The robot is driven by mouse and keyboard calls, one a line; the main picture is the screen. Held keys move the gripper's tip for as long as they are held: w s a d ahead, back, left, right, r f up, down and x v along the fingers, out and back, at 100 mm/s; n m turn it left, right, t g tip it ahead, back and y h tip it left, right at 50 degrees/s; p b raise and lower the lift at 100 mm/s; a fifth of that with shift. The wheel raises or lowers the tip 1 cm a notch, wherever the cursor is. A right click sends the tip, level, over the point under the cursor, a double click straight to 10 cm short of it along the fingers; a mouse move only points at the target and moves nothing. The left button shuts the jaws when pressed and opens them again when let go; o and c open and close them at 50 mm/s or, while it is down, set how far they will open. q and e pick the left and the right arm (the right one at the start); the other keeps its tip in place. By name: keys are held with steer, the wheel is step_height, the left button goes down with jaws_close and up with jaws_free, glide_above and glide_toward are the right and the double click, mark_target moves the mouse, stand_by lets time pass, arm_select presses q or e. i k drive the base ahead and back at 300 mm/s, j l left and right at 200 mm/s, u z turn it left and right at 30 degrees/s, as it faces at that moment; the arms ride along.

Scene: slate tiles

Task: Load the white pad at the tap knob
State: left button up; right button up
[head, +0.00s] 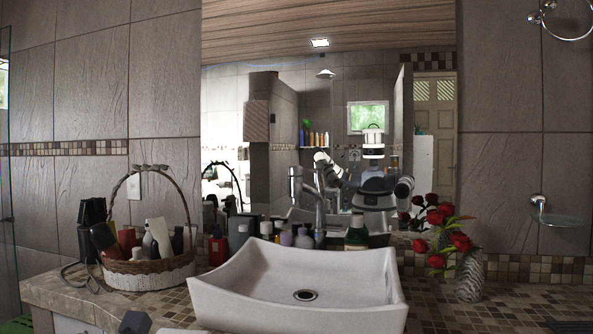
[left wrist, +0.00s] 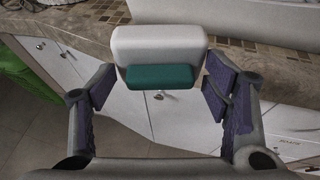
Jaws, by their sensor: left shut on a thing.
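The white pad (left wrist: 160,45), a white block with a green layer (left wrist: 158,76), shows in the left wrist view between the two purple-lined fingers of my left gripper (left wrist: 162,88). The gripper is shut on its sides. The pad is in front of the counter edge, above the floor and white cabinet fronts. My right gripper is not seen.
A wicker basket (head: 150,274) of toiletries stands on the tiled counter at left. A vase (head: 470,276) with red roses stands at right.

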mark_target(294, 169)
steer(key=l+z, duration=0.6)
steer(key=i+l+z, duration=0.45)
steer(key=i+l, duration=0.1)
